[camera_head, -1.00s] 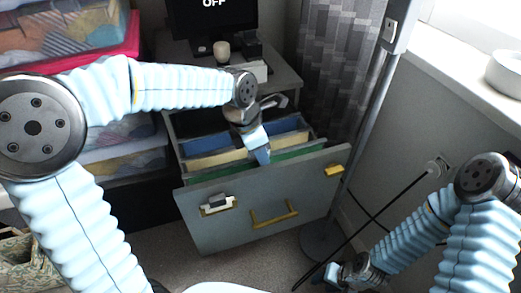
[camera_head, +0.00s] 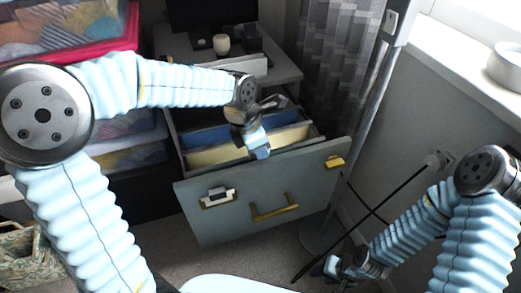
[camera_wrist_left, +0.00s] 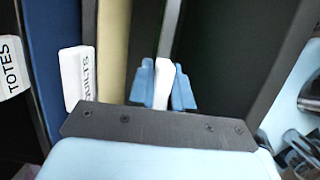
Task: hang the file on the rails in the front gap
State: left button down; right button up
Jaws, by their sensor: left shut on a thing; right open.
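My left gripper (camera_head: 262,152) is at the open drawer, just behind its grey front panel (camera_head: 255,205). In the left wrist view its blue fingers (camera_wrist_left: 163,88) are shut on the white tab (camera_wrist_left: 163,72) of the file. The file's body is mostly hidden from the head view by the drawer front. A blue file (camera_head: 207,138) and a cream file (camera_head: 215,156) hang further back; the blue one has a white tab reading QUILTS or similar (camera_wrist_left: 76,78) beside it. My right gripper (camera_head: 338,268) is open and empty, low at the right.
A lamp pole (camera_head: 362,130) with a round base stands right of the drawer. A black cable (camera_head: 385,213) runs by the right wall. Clear bins (camera_head: 65,35) stack at left. A candle (camera_head: 221,44) sits on the cabinet top.

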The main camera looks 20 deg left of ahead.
pick_arm(q)
jog(key=shift+f, duration=0.2)
jog(key=c, duration=1)
grip_release()
jog(key=shift+o, duration=0.2)
jog(key=p+v, duration=0.1)
jog(key=v, duration=1.2)
jog(key=shift+r, duration=0.4)
jog(key=shift+s+a, duration=0.1)
